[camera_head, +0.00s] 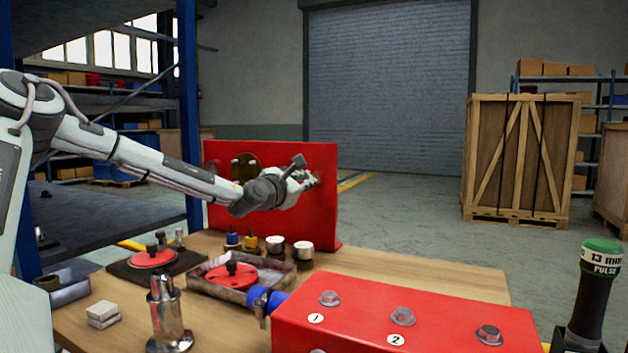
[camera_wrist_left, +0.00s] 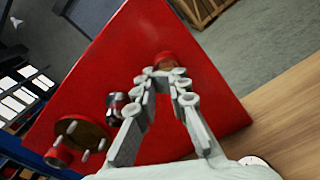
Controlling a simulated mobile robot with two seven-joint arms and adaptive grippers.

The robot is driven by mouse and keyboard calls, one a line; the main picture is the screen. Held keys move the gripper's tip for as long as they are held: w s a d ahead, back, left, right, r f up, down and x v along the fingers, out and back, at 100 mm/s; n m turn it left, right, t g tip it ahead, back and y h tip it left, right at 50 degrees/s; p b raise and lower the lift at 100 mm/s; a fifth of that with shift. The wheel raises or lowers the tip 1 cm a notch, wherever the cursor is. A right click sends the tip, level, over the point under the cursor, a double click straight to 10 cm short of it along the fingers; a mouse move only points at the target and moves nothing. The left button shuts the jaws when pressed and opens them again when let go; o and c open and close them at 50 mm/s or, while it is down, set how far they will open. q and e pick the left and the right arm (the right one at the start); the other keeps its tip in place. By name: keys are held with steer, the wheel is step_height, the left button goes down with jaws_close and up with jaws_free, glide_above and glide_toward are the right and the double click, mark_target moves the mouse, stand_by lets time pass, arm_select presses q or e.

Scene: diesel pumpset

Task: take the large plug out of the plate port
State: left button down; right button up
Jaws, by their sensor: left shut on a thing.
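The red upright plate (camera_head: 318,222) stands at the back of the wooden table; in the left wrist view (camera_wrist_left: 85,75) it appears tilted and fills the middle. My left gripper (camera_head: 308,180) reaches in front of the plate's right half. In the left wrist view its fingers (camera_wrist_left: 165,75) close in on a round red plug (camera_wrist_left: 166,58) at the plate's face. The gripper is shut on this plug. The fingers partly hide it, and I cannot tell how deep it sits in the port. My right gripper is not in view.
A brass round flange (camera_head: 245,166) sits on the plate's left part. A metal tray (camera_head: 215,289) with a red disc, several small parts and a shiny metal stand (camera_head: 167,315) are on the table. A red numbered box (camera_head: 400,322) fills the front. Bare tabletop (camera_head: 420,279) lies behind it.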

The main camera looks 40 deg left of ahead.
arm_select(q)
steer(key=shift+d+f+n, duration=0.1)
steer(key=shift+f+n, duration=0.05)
steer(key=shift+n, duration=1.85)
steer(key=shift+a+f+n, duration=0.1)
steer(key=shift+f+n, duration=0.1)
steer(key=shift+n, duration=1.8)
steer(key=shift+d+f+n, duration=0.1)
steer(key=shift+f+n, duration=0.05)
steer(key=shift+n, duration=1.85)
steer(key=n+b, duration=0.1)
steer(key=n, duration=0.5)
steer(key=shift+w+d, duration=0.1)
